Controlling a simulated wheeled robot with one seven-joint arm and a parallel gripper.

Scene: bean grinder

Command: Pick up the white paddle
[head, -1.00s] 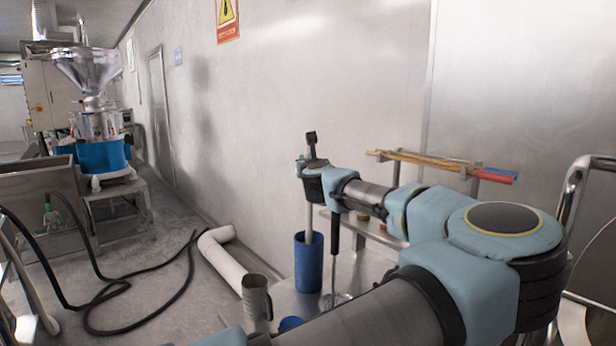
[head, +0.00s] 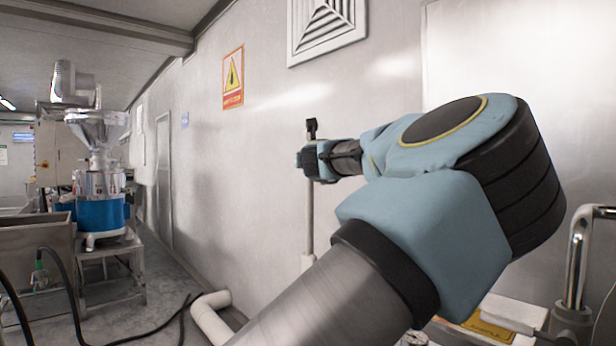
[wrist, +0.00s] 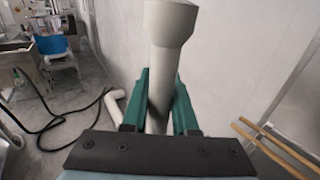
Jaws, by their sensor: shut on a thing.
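The white paddle (wrist: 168,45) stands between the two green fingers of my gripper (wrist: 160,105) in the wrist view, with its wider end toward the top of the picture. The fingers are shut on its shaft. In the head view, my gripper (head: 309,163) is raised in front of the wall, and the paddle's pale shaft (head: 310,215) hangs nearly upright below it. The lower end of the paddle is partly hidden behind my arm in the head view.
A grinder with a blue base (head: 100,212) stands on a metal stand at the left. A white pipe (head: 210,318) and black hoses lie on the floor. Wooden sticks (wrist: 270,145) show at the lower right of the wrist view. The wall is close behind my gripper.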

